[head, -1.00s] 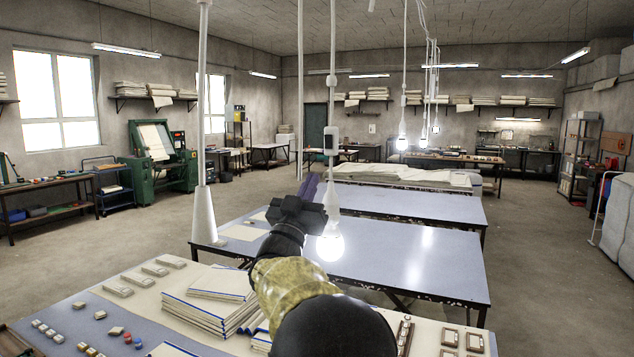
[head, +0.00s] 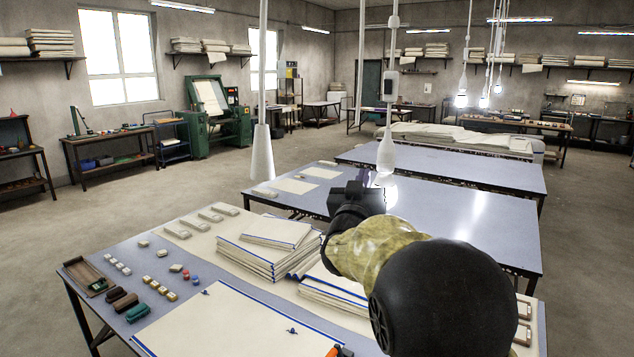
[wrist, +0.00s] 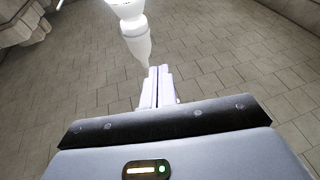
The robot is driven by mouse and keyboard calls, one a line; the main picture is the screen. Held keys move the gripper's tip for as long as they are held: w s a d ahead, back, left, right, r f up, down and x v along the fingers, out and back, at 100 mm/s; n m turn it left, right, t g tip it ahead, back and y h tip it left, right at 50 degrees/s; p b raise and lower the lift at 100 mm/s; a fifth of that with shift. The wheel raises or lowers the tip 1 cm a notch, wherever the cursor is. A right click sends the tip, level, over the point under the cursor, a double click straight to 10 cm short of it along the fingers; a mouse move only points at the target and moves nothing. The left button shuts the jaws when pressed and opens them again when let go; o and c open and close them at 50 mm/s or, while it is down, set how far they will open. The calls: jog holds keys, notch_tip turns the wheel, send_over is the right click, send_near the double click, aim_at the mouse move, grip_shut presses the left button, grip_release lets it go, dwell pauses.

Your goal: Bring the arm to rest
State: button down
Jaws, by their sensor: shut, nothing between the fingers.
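My arm reaches out over the near table in the head view, with my gripper (head: 364,178) at its far end, raised above the tabletops. In the wrist view my gripper (wrist: 158,75) shows its two pale fingers side by side and closed, with nothing between them. A hanging lamp (wrist: 135,35) shows just beyond the fingertips in the wrist view. It also hangs close behind my gripper in the head view (head: 386,155). I cannot tell how far it is from the fingers.
The near table (head: 75,262) holds stacks of folded cloth (head: 265,255), a flat blue-edged cloth (head: 235,325) and several small blocks. Another blue-grey table (head: 450,230) stands beyond. Hanging white poles (head: 262,150) come down near my arm. Open floor (head: 60,240) lies to the left.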

jog(key=s+d+f+n+g+y, duration=0.1)
jog(key=s+f+g+y, duration=0.25)
jog(key=f, duration=0.65)
jog(key=s+f+n+g+y, duration=0.25)
jog(key=s+f+g, duration=0.25)
jog(key=f, duration=0.5)
jog(key=s+f+g, duration=0.3)
jog(key=s+f, duration=0.1)
jog(key=s, duration=0.3)
jog(key=s+d+f+m+g, duration=0.1)
jog(key=s+f+g, duration=0.2)
jog(key=s+f, duration=0.2)
jog(key=s+d+f+g, duration=0.1)
jog(key=s+f+g, duration=0.3)
jog(key=s, duration=0.7)
jog(key=shift+s+d+f+y, duration=0.25)
jog(key=shift+f+y, duration=0.15)
jog(key=shift+f, duration=0.35)
jog(key=shift+s+d, duration=0.1)
jog(key=shift+d, duration=0.05)
